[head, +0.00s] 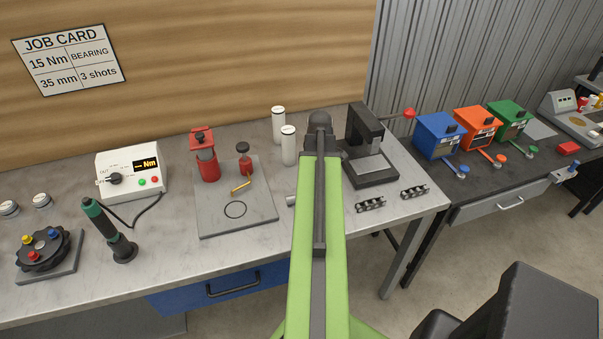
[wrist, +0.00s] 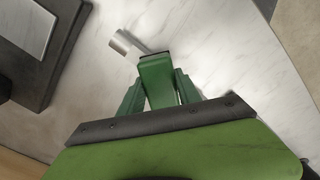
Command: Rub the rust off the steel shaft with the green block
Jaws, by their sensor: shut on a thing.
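My gripper (wrist: 157,85) shows in the wrist view, its green fingers shut on the green block (wrist: 158,78). The block has a dark far edge. Just beyond it lies the steel shaft (wrist: 122,42), a short bright cylinder with a thinner part running towards the block's far end. I cannot tell whether block and shaft touch. No rust can be made out on the visible part. In the head view one end of the shaft (head: 291,200) sticks out left of my arm on the bench; my arm hides the rest, and the gripper and block too.
A black press-like stand (head: 369,150) is close right of my arm; its base (wrist: 58,70) shows in the wrist view. Two white canisters (head: 289,145) stand behind. A grey plate (head: 232,205) with red tools lies left.

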